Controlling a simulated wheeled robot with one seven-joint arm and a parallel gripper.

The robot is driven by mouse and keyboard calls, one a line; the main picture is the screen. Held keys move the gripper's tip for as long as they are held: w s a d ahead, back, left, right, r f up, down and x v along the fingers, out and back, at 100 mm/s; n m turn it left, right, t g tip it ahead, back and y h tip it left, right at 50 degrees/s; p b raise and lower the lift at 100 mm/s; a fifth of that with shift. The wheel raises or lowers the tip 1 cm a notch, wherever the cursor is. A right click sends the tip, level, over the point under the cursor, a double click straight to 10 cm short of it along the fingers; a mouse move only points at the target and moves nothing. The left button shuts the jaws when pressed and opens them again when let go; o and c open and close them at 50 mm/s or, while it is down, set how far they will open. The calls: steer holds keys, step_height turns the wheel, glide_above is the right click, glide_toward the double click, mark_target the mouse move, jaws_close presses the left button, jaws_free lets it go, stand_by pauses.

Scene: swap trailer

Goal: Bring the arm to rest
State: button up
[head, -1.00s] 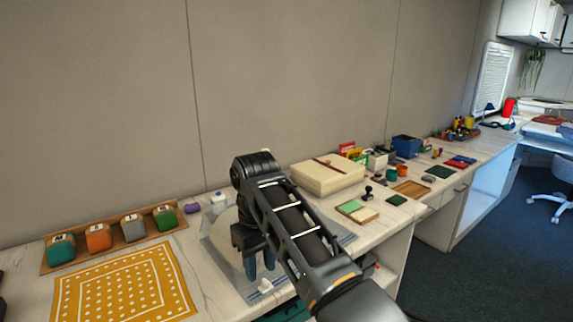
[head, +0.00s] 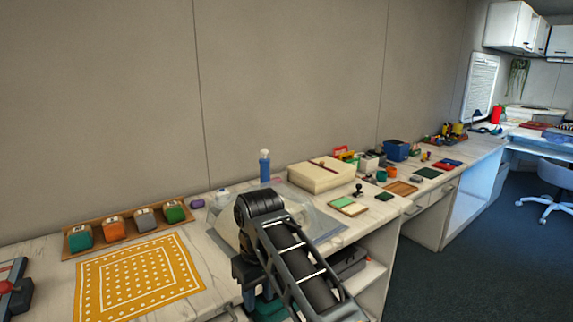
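My arm reaches up from the bottom of the head view and bends over the front edge of the counter (head: 218,250). My gripper (head: 250,300) hangs down on the left side of the arm, low in front of the counter edge. Its fingers are partly hidden and I cannot tell how far apart they are. I see nothing clearly held in it.
A yellow patterned mat (head: 138,279) and a tray (head: 72,254) of several coloured blocks lie to the left. A blue bottle (head: 264,166) and a cream box (head: 320,176) stand behind the arm. Open floor (head: 455,285) lies at right.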

steer(key=s+d+f+m+t+y, duration=0.1)
steer(key=s+d+f+t, duration=0.1)
steer(key=s+f, duration=0.45)
steer(key=s+d+f+m+t+y, duration=0.15)
steer(key=s+f, duration=0.25)
steer(key=f, duration=0.6)
steer(key=s+d+f+m+t, duration=0.1)
steer(key=s+d+f+t, duration=0.1)
steer(key=s+d, duration=0.35)
steer(key=s+d+f+m+t, duration=0.1)
steer(key=s+d+f+t, duration=0.15)
steer(key=s, duration=0.65)
steer(key=s+d+r+m+t+h, duration=0.1)
steer(key=s+d+r+t, duration=0.1)
steer(key=s+d+r, duration=0.45)
steer(key=s+d+r+m+t, duration=0.1)
steer(key=s+d+r+m, duration=0.2)
steer(key=s, duration=0.6)
steer(key=s+d+r+t+h, duration=0.1)
steer(key=s+d+r, duration=0.2)
steer(key=r, duration=0.5)
steer(key=s+d+r+t+h, duration=0.1)
steer(key=s+d+r+t, duration=0.1)
steer(key=s+r, duration=0.4)
step_height(320, 180, up, 3)
steer(key=shift+s+d+r+n+t, duration=0.15)
steer(key=shift+d+n+t, duration=0.2)
steer(key=shift+d, duration=0.3)
